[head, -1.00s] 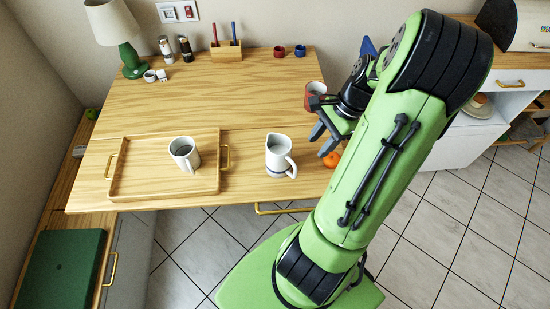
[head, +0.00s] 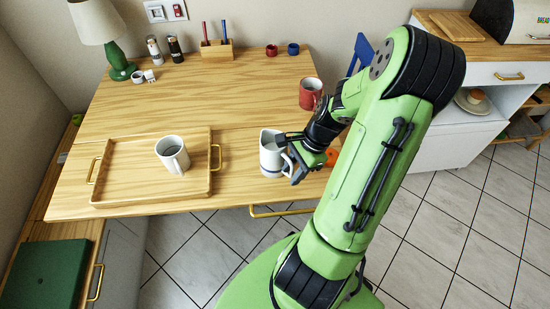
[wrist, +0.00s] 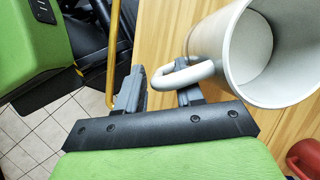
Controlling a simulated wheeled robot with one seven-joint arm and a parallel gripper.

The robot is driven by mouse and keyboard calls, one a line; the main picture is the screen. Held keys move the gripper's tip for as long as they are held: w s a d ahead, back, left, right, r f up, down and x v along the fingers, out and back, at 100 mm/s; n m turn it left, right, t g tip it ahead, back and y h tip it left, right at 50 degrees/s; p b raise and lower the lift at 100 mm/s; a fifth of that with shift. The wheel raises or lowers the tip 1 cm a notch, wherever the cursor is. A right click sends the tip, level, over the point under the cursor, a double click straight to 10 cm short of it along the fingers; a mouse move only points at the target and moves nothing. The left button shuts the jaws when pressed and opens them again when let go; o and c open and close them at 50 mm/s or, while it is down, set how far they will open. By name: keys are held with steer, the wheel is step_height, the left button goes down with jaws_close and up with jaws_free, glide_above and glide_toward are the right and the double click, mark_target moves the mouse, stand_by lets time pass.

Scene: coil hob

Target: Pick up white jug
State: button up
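The white jug (head: 268,160) stands upright on the wooden table near its front edge, right of the tray. Its handle (wrist: 180,76) points toward my gripper (head: 289,158). My gripper is open at the jug's right side. In the wrist view, my gripper (wrist: 160,88) has its two grey fingers apart, with the end of the handle at the gap between them. The right finger is partly hidden behind the handle. I cannot tell whether either finger touches it. The jug's open top (wrist: 248,48) fills the upper right of the wrist view.
A wooden tray (head: 100,190) with a white mug (head: 172,155) lies to the left. A red mug (head: 310,93) stands behind my gripper. An orange fruit (head: 332,157) is partly hidden by my arm. A brass rail (head: 285,211) runs below the table edge.

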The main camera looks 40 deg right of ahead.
steer(key=shift+s, duration=0.1)
jaws_close()
steer(key=shift+s+a, duration=0.1)
stand_by(1.0)
